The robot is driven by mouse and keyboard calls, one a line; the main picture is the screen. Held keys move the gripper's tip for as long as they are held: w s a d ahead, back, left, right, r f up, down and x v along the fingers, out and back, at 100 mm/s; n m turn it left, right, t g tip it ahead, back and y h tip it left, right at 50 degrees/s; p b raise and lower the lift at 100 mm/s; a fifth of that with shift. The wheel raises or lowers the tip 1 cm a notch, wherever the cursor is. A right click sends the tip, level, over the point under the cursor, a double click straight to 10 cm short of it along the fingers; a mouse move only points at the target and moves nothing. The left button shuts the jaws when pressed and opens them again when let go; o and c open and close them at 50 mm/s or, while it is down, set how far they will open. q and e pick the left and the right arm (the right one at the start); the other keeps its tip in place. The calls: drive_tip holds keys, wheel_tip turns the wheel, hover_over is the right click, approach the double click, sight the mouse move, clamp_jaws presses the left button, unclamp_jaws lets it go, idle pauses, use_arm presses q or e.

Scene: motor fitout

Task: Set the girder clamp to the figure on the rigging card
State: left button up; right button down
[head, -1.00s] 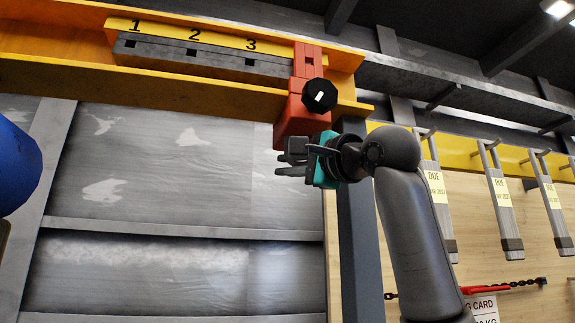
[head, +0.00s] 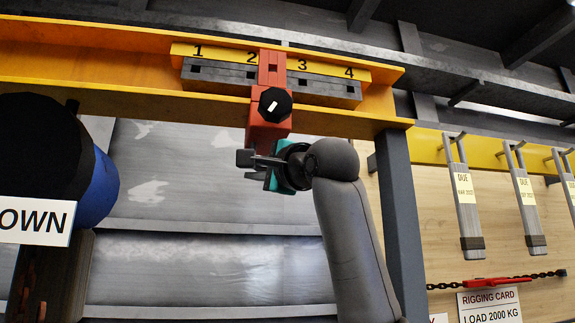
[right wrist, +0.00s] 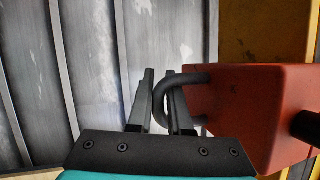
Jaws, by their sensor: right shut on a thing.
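The red girder clamp (head: 268,132) hangs on the yellow girder (head: 120,72) with its upper part between figures 2 and 3 of the number strip (head: 325,86), just right of the 2. A black knob (head: 275,104) is on its front. My right gripper (head: 262,168) is below the clamp. In the right wrist view, my right gripper (right wrist: 160,100) is shut on the dark U-shaped handle (right wrist: 187,80) of the clamp (right wrist: 245,110). The rigging card (head: 490,302) at bottom right reads LOAD 2000 KG; its lower part is cut off. My left gripper is not in view.
A black and blue rounded body (head: 95,190) with a sign (head: 35,221) ending in "OWN" is at the left. A grey post (head: 398,220) stands right of my arm. Tagged grey slings (head: 466,215) and a chain (head: 440,285) hang on the right wall.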

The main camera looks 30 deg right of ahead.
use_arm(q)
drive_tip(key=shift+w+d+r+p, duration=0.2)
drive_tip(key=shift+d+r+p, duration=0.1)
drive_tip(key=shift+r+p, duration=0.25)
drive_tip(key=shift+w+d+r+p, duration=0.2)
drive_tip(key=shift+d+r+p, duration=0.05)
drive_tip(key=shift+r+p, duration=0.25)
use_arm(e)
drive_tip(key=w+a, duration=0.3)
drive_tip(key=a, duration=1)
drive_tip(key=shift+w+a+f, duration=0.2)
drive_tip(key=shift+w+f, duration=0.1)
drive_tip(key=shift+f, duration=0.05)
drive_tip(key=c, duration=0.9)
unclamp_jaws()
drive_tip(key=shift+r, duration=0.15)
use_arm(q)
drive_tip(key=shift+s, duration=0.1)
use_arm(e)
drive_tip(key=shift+o, duration=0.2)
drive_tip(key=shift+s, duration=0.1)
drive_tip(key=shift+d+r, duration=0.1)
drive_tip(key=shift+s, duration=0.15)
